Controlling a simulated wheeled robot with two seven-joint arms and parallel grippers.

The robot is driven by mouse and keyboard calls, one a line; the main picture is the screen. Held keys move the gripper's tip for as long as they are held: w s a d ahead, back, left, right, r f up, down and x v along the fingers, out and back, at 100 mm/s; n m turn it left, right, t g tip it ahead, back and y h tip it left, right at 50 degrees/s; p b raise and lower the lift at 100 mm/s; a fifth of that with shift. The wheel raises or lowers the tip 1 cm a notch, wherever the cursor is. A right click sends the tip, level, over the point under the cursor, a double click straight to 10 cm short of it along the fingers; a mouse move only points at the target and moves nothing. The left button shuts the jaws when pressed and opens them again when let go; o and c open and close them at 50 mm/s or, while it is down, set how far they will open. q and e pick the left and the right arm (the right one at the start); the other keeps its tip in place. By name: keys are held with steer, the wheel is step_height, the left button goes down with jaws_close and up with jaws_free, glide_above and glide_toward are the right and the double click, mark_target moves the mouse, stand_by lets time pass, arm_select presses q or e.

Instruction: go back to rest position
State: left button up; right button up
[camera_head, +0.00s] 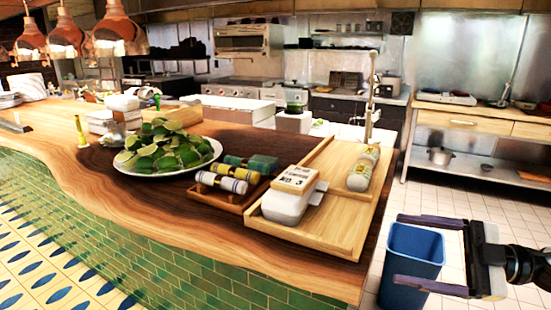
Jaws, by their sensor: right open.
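My right gripper (432,255) is at the lower right of the head view, off the right end of the counter. Its two fingers are spread wide apart with nothing between them. In the picture the fingers overlap a blue bin (414,254) on the floor; I cannot tell the distance between them. My right arm comes in from the right edge. My left gripper is not in view.
Tiled floor lies open at right, before a steel-and-wood bench (470,128).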

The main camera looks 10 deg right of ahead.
steer(key=w+d+r+m+t+h, duration=0.35)
steer(key=w+d+t+h, duration=0.2)
steer(key=d, duration=0.25)
steer(key=w+d+r+m+t+h, duration=0.3)
steer(key=w+d+m+t+h, duration=0.2)
steer(key=w+d+t, duration=0.2)
steer(key=d+f+m+g+h, duration=0.55)
steer(key=d+f+h, duration=0.6)
steer(key=d, duration=0.35)
steer(key=s+a+f+g+y, duration=0.1)
steer(key=s+a+f+y, duration=0.1)
steer(key=s+a+f, duration=0.65)
steer(key=s+a+f+g+y, duration=0.2)
steer(key=s+a+f+y, duration=0.1)
steer(key=a+f, duration=1.05)
steer(key=s+a+f+m+g+y, duration=0.1)
steer(key=s+a+f, duration=0.5)
steer(key=s+a, duration=0.4)
steer(key=s+a+f+m+g+y, duration=0.2)
steer(key=s+a+f, duration=0.4)
steer(key=s+a, duration=0.4)
steer(key=shift+s+a, duration=0.15)
steer(key=shift+s, duration=0.2)
